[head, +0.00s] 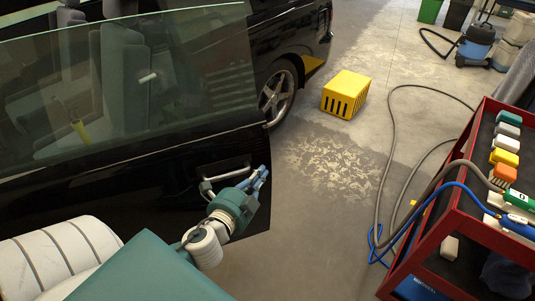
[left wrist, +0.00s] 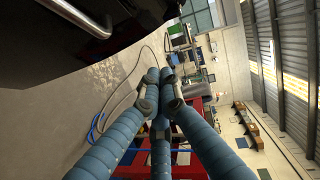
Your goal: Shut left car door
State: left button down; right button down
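The black left car door (head: 110,190), with its tinted window (head: 110,90), fills the left of the head view. Its outer face is towards me and its free edge appears to stand out from the car body (head: 280,30). A door handle (head: 228,166) sits near that edge and also shows at the top left of the left wrist view (left wrist: 85,17). My left gripper (head: 262,175) is beside the handle, in front of the door; I cannot tell whether it touches. Its blue fingers (left wrist: 160,92) are drawn together with nothing between them. My right gripper is out of view.
A red tool cart (head: 455,165) with bottles and brushes stands at the right, hoses (head: 392,140) trailing on the floor beside it. A yellow crate (head: 346,94) stands near the wheel (head: 277,98). A blue vacuum (head: 475,45) is farther back. Floor between door and cart is mostly open.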

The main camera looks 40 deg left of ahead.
pick_arm(q)
jog(key=p, duration=0.1)
send_near(268, 152)
jog(key=w+d+r, duration=0.3)
jog(key=w, duration=0.2)
jog(key=shift+w+a+f, duration=0.45)
jog(key=shift+w+a, duration=0.1)
jog(key=shift+a, duration=0.2)
jog(key=shift+w+a+f, duration=0.45)
jog(key=shift+w+a, duration=0.05)
jog(key=shift+a, duration=0.25)
